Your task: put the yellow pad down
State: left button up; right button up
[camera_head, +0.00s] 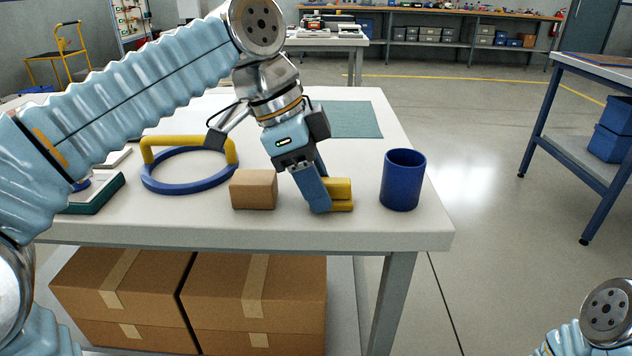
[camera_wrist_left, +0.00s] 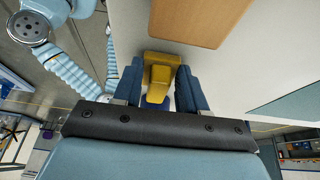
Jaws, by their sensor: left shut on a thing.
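The yellow pad (camera_head: 338,188) is between the fingers of my left gripper (camera_head: 318,190), near the front edge of the white table (camera_head: 410,228). It shows as an upper and a lower yellow part; a finger hides some of it. In the left wrist view, the yellow pad (camera_wrist_left: 158,76) sits between the two blue fingers of the left gripper (camera_wrist_left: 160,88), which is shut on it. Whether the pad touches the tabletop I cannot tell. My right gripper is out of view; only part of that arm shows at the lower right.
A tan block (camera_head: 254,189) stands just left of the gripper, and a blue cup (camera_head: 403,180) just right. A blue ring with a yellow handle (camera_head: 188,170) lies further left. A green mat (camera_head: 350,119) lies behind. Cardboard boxes (camera_head: 255,290) are below the table.

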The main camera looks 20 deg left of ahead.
pick_arm(q)
jog(key=o, duration=1)
jog(key=p+v, duration=0.3)
jog(key=v, duration=0.9)
jog(key=shift+p, duration=0.4)
jog(key=shift+s, duration=0.1)
